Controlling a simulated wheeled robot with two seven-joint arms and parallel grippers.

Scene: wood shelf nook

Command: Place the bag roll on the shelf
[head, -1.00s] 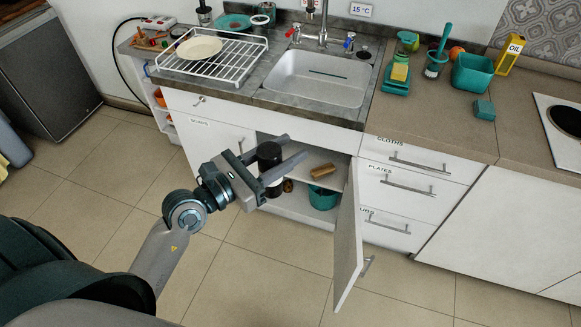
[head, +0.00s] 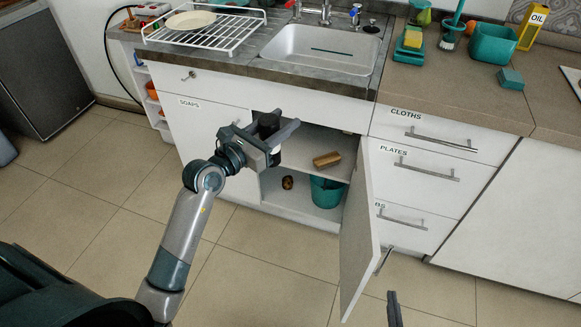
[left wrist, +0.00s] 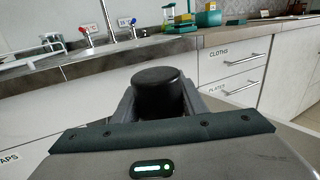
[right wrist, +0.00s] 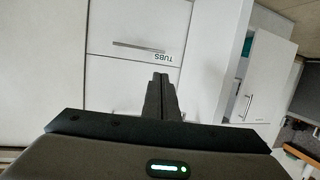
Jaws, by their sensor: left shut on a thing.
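The shelf (head: 305,150) is inside the cabinet under the sink, behind and right of the gripper. My right gripper (right wrist: 160,98) is shut and empty in the right wrist view, in front of the drawer labelled TUBS. Only a tip of it shows at the bottom of the head view.
A brown cylinder (head: 327,159) lies on the shelf. Below are a teal bucket (head: 327,191) and a small brown round thing (head: 288,182). The open cabinet door (head: 358,235) stands out on the right. The shelf is bare left of the brown cylinder.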

